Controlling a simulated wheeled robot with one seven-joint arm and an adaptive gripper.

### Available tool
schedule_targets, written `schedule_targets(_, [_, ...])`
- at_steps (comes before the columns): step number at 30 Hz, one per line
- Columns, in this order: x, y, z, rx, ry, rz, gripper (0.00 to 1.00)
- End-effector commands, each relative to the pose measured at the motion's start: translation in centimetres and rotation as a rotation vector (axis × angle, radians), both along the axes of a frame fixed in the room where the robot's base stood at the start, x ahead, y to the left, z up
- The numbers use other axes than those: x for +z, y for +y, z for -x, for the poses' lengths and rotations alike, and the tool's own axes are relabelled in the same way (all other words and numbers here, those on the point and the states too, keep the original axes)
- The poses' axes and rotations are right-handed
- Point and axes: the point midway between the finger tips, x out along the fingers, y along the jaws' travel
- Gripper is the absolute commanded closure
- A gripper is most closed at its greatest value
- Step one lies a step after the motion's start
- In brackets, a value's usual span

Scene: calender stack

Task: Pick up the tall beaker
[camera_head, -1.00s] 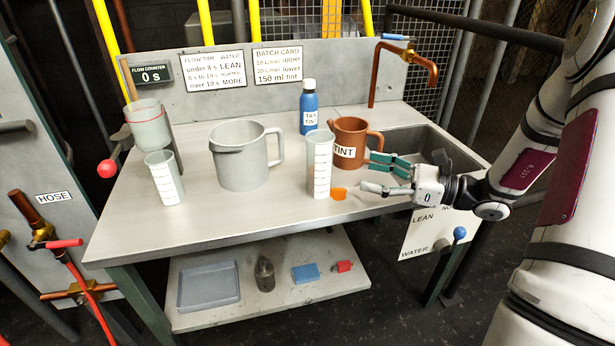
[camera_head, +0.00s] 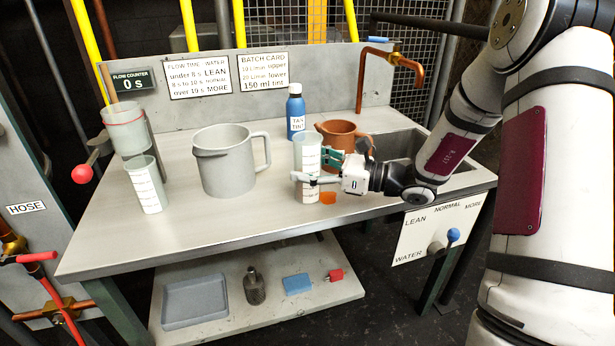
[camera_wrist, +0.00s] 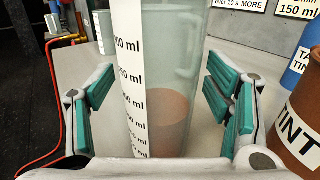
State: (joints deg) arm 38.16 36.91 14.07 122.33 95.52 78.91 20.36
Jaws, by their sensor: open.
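The tall beaker (camera_head: 307,150) stands upright on the table, clear-grey with a white ml scale. My gripper (camera_head: 318,168) is at its right side in the head view, with its fingers reaching to either side of it. In the wrist view the beaker (camera_wrist: 160,75) fills the middle, between the green finger pads of my open gripper (camera_wrist: 165,100). Gaps show between the pads and the beaker on both sides. A reddish-brown area shows through its lower part. Its base is hidden in the wrist view.
A blue bottle (camera_head: 296,112) is behind. A grey pitcher (camera_head: 226,165) and a shorter beaker (camera_head: 146,185) stand left. The front table area is clear.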

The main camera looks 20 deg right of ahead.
Motion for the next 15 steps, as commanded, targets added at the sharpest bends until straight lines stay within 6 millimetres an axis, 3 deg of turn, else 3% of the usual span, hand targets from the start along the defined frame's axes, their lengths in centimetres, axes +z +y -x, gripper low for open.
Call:
schedule_targets(7, [0.04,0.15,-0.13,-0.001,0.0,0.0,0.28])
schedule_targets(15, [0.02,0.14,-0.11,-0.001,0.0,0.0,0.86])
